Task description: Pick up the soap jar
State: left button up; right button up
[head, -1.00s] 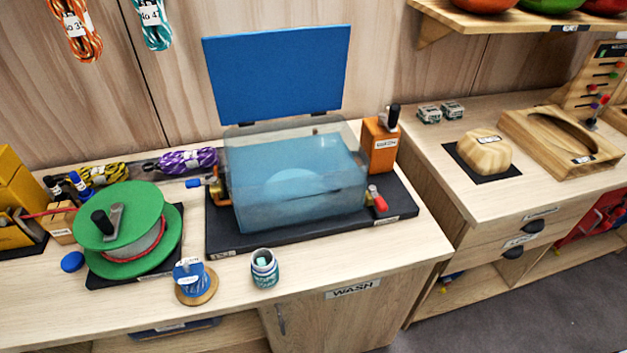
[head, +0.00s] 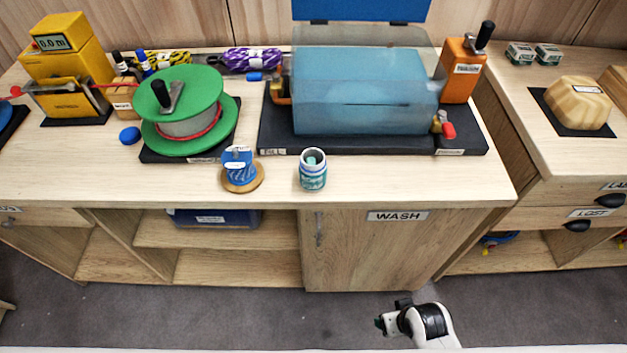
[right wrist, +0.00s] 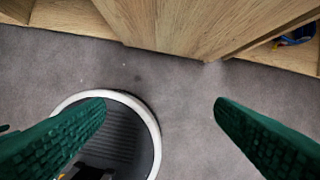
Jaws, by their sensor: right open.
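The soap jar (head: 313,172) is a small open jar with a white rim and a teal and white label. It stands upright near the front edge of the wash bench, with something pale teal inside. My right gripper (head: 381,323) is low in front of the bench, below and to the right of the jar and well apart from it. In the right wrist view, its green fingers (right wrist: 160,106) are spread wide with nothing between them, above the grey floor. The jar is outside that view. My left gripper is out of view.
A blue cord spool (head: 240,172) stands left of the jar. Behind it is the clear wash tank (head: 365,95) on a black base (head: 370,143). A green reel (head: 180,105) sits further left. Bench top right of the jar is clear. The WASH cabinet (head: 365,250) is below.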

notch_tip(320, 180, up, 5)
jog(key=w+t+b, duration=0.1)
jog(key=n+t+y+b, duration=0.2)
jog(key=n+t+y, duration=0.4)
jog(key=t+y, duration=0.45)
send_near(322, 178)
jog(key=x, duration=0.2)
jog(key=shift+w+a+y, duration=0.15)
jog(key=shift+w+y, duration=0.2)
jog(key=shift+w, duration=0.05)
jog(key=p+x, duration=0.1)
jog(key=x, duration=0.4)
jog(key=shift+w+a, duration=0.15)
jog(key=shift+a, duration=0.05)
jog(key=shift+f+p+x, duration=0.1)
jog(key=shift+p+x, duration=0.2)
jog(key=shift+x, duration=1.3)
jog(key=shift+f+p+x, duration=0.15)
jog(key=shift+p+x, duration=0.15)
jog(key=shift+x, duration=1.3)
